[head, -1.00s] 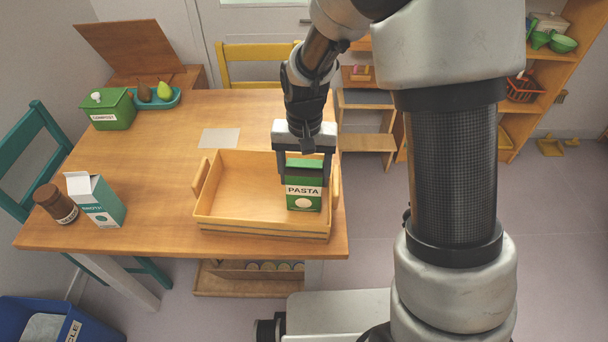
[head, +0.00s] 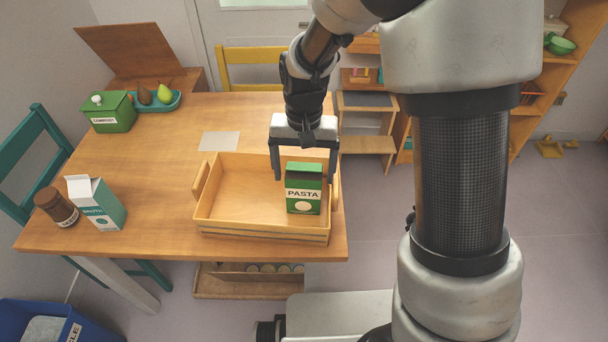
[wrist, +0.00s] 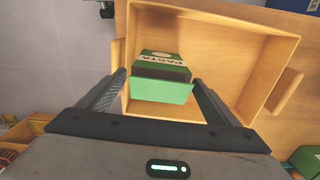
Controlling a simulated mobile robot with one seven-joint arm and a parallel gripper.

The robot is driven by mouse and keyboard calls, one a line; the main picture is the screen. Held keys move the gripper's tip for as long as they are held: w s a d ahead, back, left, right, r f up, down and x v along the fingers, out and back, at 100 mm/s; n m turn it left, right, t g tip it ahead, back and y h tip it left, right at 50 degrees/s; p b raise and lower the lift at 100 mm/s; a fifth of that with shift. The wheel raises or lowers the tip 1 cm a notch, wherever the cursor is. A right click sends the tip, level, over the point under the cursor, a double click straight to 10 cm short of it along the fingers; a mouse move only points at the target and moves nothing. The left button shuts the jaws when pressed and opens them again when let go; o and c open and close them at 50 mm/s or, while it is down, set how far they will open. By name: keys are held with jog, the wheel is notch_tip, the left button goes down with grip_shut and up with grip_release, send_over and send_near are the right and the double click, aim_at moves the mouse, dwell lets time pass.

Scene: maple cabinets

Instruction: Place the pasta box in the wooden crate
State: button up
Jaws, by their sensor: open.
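The green pasta box (head: 304,188) stands upright inside the wooden crate (head: 262,232), toward its right side. The crate sits on the table near its front right corner. My gripper (head: 305,176) is open and above the crate, with its fingers apart from the box. In the wrist view the pasta box (wrist: 162,78) shows between and beyond the open fingers of my gripper (wrist: 160,85), with crate floor around it.
A white-and-teal carton (head: 97,204) and a brown jar (head: 56,205) stand at the table's left. A green compost bin (head: 108,112) and a teal tray (head: 160,105) with pears are at the back left. A yellow chair (head: 250,62) stands behind. The table's middle is mostly clear.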

notch_tip(320, 180, up, 10)
jog(key=shift+f+p, duration=0.1)
jog(key=shift+p, duration=0.6)
jog(key=s+d+r+t, duration=0.2)
jog(key=s+d+r, duration=0.4)
jog(key=s, duration=0.2)
jog(key=s+d+r+n+t, duration=0.1)
jog(key=s+d+r+t, duration=0.2)
jog(key=s+d+r, duration=0.3)
jog(key=s+r, duration=0.1)
jog(key=s, duration=0.1)
jog(key=shift+s+t, duration=0.3)
